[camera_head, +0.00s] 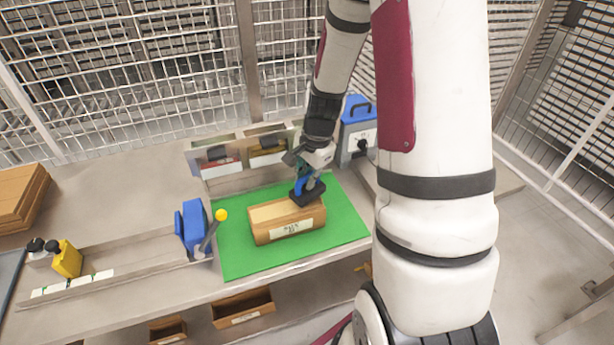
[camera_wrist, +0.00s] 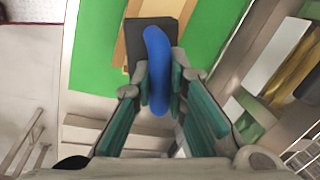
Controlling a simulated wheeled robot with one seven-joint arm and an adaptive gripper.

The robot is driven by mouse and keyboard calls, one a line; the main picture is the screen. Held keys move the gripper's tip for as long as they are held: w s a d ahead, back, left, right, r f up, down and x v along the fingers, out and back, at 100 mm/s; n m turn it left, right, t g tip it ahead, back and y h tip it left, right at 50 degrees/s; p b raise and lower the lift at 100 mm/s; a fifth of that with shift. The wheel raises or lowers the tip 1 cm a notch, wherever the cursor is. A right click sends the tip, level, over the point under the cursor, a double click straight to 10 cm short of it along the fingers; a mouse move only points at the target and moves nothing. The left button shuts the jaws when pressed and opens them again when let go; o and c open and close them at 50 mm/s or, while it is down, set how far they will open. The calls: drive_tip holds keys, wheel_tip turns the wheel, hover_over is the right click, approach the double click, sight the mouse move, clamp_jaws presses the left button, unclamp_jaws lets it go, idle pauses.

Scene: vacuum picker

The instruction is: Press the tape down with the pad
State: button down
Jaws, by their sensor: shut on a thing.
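A brown cardboard box (camera_head: 270,232) with a white label lies on the green mat (camera_head: 235,255). A lighter strip (camera_head: 272,212) runs along its top; I cannot tell whether it is the tape. The pad has a blue handle (camera_head: 301,184) and a dark flat base (camera_head: 314,194). My gripper (camera_head: 304,176) is shut on the blue handle, which also shows in the wrist view (camera_wrist: 157,65). The pad's base is at the right end of the box top; I cannot tell whether it touches. In the wrist view the pad hides most of the box (camera_wrist: 121,52).
A blue tape dispenser-like tool (camera_head: 192,228) with a yellow knob stands left of the mat. A grey case with a blue lid (camera_head: 357,125) stands behind at right. Open bins (camera_head: 220,165) line the back. A yellow bottle (camera_head: 67,260) is far left. The mat's front is clear.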

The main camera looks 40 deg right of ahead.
drive_tip(key=shift+f, duration=0.6)
drive_tip(key=shift+f, duration=0.3)
drive_tip(key=shift+f+b, duration=0.3)
drive_tip(key=shift+f, duration=0.15)
idle(0.3)
drive_tip(key=shift+r, duration=0.1)
drive_tip(key=shift+r+p, duration=0.8)
drive_tip(key=shift+r, duration=1.4)
